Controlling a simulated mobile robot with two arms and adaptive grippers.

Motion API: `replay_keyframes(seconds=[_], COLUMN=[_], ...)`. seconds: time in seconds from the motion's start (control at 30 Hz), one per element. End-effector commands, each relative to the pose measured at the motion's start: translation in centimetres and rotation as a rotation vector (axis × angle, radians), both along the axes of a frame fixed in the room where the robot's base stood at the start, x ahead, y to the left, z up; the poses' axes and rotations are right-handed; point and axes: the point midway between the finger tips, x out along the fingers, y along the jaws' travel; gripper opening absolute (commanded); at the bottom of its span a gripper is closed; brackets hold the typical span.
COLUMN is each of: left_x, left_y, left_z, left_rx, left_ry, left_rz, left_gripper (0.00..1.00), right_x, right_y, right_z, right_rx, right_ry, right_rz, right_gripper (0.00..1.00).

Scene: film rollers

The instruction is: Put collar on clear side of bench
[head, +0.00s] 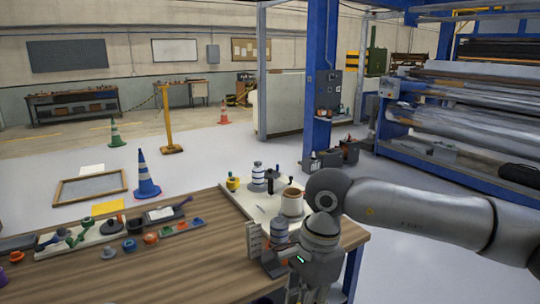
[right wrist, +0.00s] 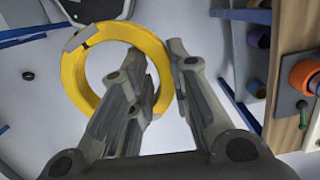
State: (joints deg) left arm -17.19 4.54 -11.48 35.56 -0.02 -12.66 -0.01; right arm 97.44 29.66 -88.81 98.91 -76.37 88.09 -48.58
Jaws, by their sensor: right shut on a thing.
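The collar appears to be the thick yellow ring (right wrist: 75,72) in the right wrist view, with a pale grey patch on its upper left rim. My right gripper (right wrist: 156,55) is shut on the ring's right wall, one finger across the ring's opening and the other outside. Pale floor shows behind the ring, so it is held clear of the bench top. In the head view my right wrist (head: 322,232) is over the bench's right end; the ring cannot be made out there. The wooden bench (head: 195,262) has small parts at its left and back. My left gripper is out of view.
Dark trays with coloured parts (head: 150,238) line the back left. The front middle of the bench top is bare.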

Motion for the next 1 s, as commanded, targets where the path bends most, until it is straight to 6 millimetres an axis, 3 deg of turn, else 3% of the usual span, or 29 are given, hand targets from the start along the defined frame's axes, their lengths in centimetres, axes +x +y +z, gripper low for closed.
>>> replay_keyframes(seconds=[0.6,0.8,1.0], left_x=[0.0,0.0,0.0], left_y=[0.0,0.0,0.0], left_z=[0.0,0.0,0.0], left_rx=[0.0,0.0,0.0], left_ry=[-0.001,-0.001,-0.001], left_rz=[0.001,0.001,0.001], left_gripper=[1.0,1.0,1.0], right_x=[-0.7,-1.2,-1.5], right_y=[-10.3,-12.4,-13.1], right_z=[-4.8,-5.9,-6.2], right_rx=[-0.001,0.0,0.001], right_ry=[0.001,-0.001,-0.002], right_rz=[0.818,1.005,1.074], right_gripper=[0.0,0.0,0.0])
